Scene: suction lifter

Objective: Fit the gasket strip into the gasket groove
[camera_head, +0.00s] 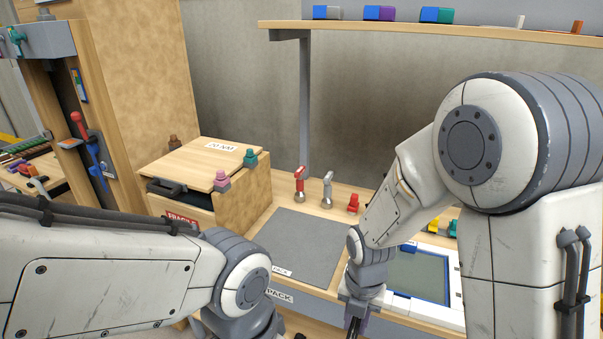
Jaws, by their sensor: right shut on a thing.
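A white frame (456,271) lies on the bench at the lower right, partly behind my right arm. It holds a grey-green panel (420,276) with a thin blue border, and I cannot tell whether this border is the gasket groove. My right gripper (355,326) points down at the bottom edge, left of the frame. It is shut on a dark thing, mostly cut off by the picture edge; I cannot tell whether it is the gasket strip. My left arm comes in at the lower left, its fingers out of view.
A grey mat (302,243) lies bare left of the frame. A wooden box (243,191) with knobs stands behind it at the left. Red (299,184) and grey (327,189) upright fittings and a red piece (353,202) stand behind the mat. A shelf (440,31) runs above.

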